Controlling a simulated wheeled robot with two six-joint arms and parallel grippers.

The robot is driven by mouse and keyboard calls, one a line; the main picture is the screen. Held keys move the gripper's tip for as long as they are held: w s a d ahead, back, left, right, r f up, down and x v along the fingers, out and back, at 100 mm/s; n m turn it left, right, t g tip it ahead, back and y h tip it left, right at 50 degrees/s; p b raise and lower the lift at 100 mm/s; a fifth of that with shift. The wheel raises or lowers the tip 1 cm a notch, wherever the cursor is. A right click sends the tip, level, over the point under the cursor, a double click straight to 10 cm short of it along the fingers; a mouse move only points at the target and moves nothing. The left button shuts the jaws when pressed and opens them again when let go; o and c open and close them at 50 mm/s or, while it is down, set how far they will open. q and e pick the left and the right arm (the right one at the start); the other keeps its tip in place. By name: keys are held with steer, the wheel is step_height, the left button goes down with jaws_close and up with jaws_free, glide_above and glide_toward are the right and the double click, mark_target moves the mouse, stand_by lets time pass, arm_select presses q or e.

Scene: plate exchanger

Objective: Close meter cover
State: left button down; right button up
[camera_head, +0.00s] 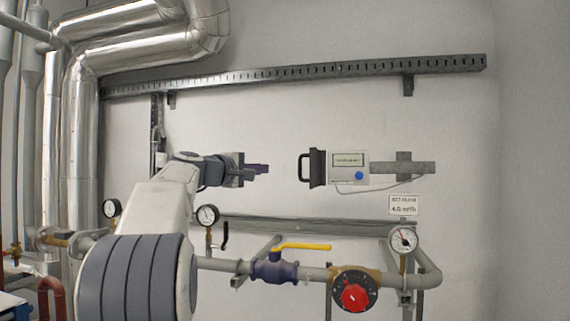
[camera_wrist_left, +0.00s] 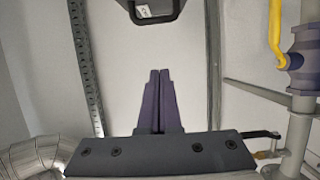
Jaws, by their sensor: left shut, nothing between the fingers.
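The meter (camera_head: 349,167) is a pale box with a small green display and a blue button, mounted on the wall in the head view. Its dark cover (camera_head: 317,168), with a handle on its left side, stands swung open at the meter's left edge. In the left wrist view the dark cover (camera_wrist_left: 155,10) shows at the top edge, partly cut off. My left gripper (camera_head: 267,168) is shut and empty, to the left of the cover and its handle, with a gap between them. Its fingers (camera_wrist_left: 159,75) are together in the wrist view. My right gripper is out of view.
A slotted metal rail (camera_head: 300,75) runs along the wall above. Below are a pipe with a yellow-handled valve (camera_head: 300,246), a red knob (camera_head: 354,297) and gauges (camera_head: 403,240). Shiny insulated pipes (camera_head: 82,150) stand at left.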

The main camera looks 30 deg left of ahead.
mark_target(312, 168)
arm_select(q)
steer(key=w+p, duration=0.7)
steer(key=w, duration=0.3)
steer(key=shift+s+d+b, duration=0.15)
steer(key=shift+s+d, duration=0.15)
steer(key=shift+d, duration=0.45)
steer(key=shift+s+d+b, duration=0.1)
steer(key=shift+s+d, duration=0.2)
steer(key=shift+d, duration=0.45)
steer(key=shift+s+d+b, duration=0.15)
steer(key=shift+s+d, duration=0.15)
steer(key=shift+d, duration=0.45)
steer(key=shift+f, duration=0.1)
